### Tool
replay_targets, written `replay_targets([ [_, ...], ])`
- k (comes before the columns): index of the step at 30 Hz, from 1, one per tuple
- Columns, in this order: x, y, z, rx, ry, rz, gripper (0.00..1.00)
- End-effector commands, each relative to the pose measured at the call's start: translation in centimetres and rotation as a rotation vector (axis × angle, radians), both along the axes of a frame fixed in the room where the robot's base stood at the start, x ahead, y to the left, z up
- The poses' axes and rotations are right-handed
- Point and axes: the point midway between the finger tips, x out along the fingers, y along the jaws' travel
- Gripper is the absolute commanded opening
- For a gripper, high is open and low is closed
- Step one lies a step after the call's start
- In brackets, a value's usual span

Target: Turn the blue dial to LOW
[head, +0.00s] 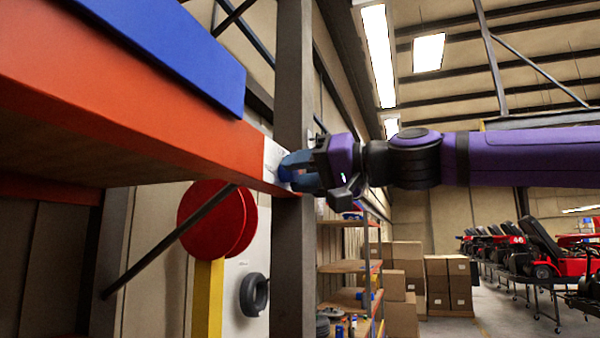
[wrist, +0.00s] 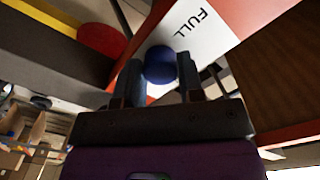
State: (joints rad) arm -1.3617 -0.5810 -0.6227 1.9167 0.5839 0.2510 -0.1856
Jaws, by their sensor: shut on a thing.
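The blue dial (wrist: 159,66) sits on a white label plate (wrist: 215,35) fixed to the orange beam's end. The word FULL shows on the plate in the wrist view; LOW is not visible. My gripper (wrist: 160,75) has its two fingers on either side of the dial, shut on it. In the head view my gripper (head: 297,172) reaches in from the right to the plate (head: 272,158), and its fingers mostly cover the dial (head: 286,174). The dial's pointer cannot be made out.
An orange beam (head: 120,110) with a blue panel (head: 170,45) runs along the upper left. A grey post (head: 293,265) stands right beside the dial. A red disc (head: 205,215) on a yellow post is behind. Shelves, boxes (head: 450,285) and karts (head: 515,250) are far off right.

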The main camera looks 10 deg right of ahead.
Motion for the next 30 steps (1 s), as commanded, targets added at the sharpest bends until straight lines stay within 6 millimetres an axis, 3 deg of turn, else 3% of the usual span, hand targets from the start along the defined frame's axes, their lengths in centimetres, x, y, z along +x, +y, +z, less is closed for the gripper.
replay_targets([
  [21,0.02,-0.03,-0.03,0.038,0.060,-0.001,0.12],
  [22,0.02,-0.03,-0.03,0.038,0.060,-0.001,0.42],
  [24,0.02,-0.02,-0.01,0.038,0.059,-0.001,0.58],
  [30,0.01,-0.02,0.00,0.038,0.059,0.000,0.61],
])
